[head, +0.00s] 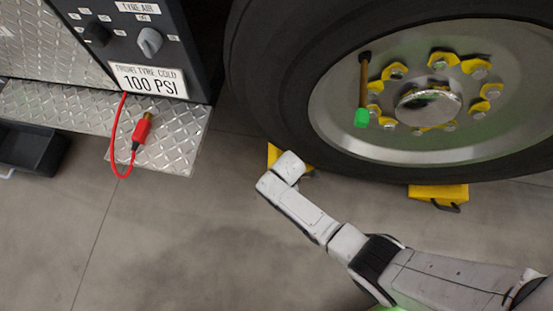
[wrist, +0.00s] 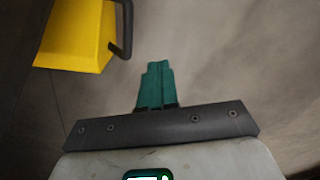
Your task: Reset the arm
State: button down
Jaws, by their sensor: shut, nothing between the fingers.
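My arm (head: 310,214) reaches in from the lower right in the head view and ends in front of the lower left of the large tyre (head: 262,80). My gripper's fingers are hidden there behind my own wrist. In the wrist view my gripper (wrist: 155,66) shows as two green fingers pressed together. It is shut and empty, with bare grey floor beyond it. A yellow wheel chock (wrist: 75,35) with a dark handle is at the upper left of the wrist view, apart from the fingers.
The wheel has a valve stem with a green cap (head: 361,118). Another yellow chock (head: 437,193) sits under the tyre at the right. At the left, a tyre air panel (head: 150,42) stands above a metal step (head: 165,160). A red hose (head: 115,135) with a red connector (head: 142,130) lies there. The floor (head: 170,250) is clear.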

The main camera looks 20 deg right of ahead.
dwell(0.4)
jog(key=s+d+r+m, duration=0.4)
jog(key=s+r+m, duration=0.15)
jog(key=r, duration=0.35)
jog(key=s+d+r+m+t, duration=0.1)
jog(key=s+d+r+m, duration=0.45)
jog(key=r, duration=0.35)
jog(key=s+d+r+m, duration=0.4)
jog(key=s+r+m, duration=0.1)
jog(key=r+m, duration=0.25)
notch_tip(320, 180, up, 29)
jog(key=n+p, duration=0.1)
jog(key=p, duration=2.8)
jog(key=shift+w+a, duration=0.3)
jog(key=shift+w, duration=0.1)
jog(key=c, duration=1.8)
grip_release()
jog(key=shift+c, duration=0.2)
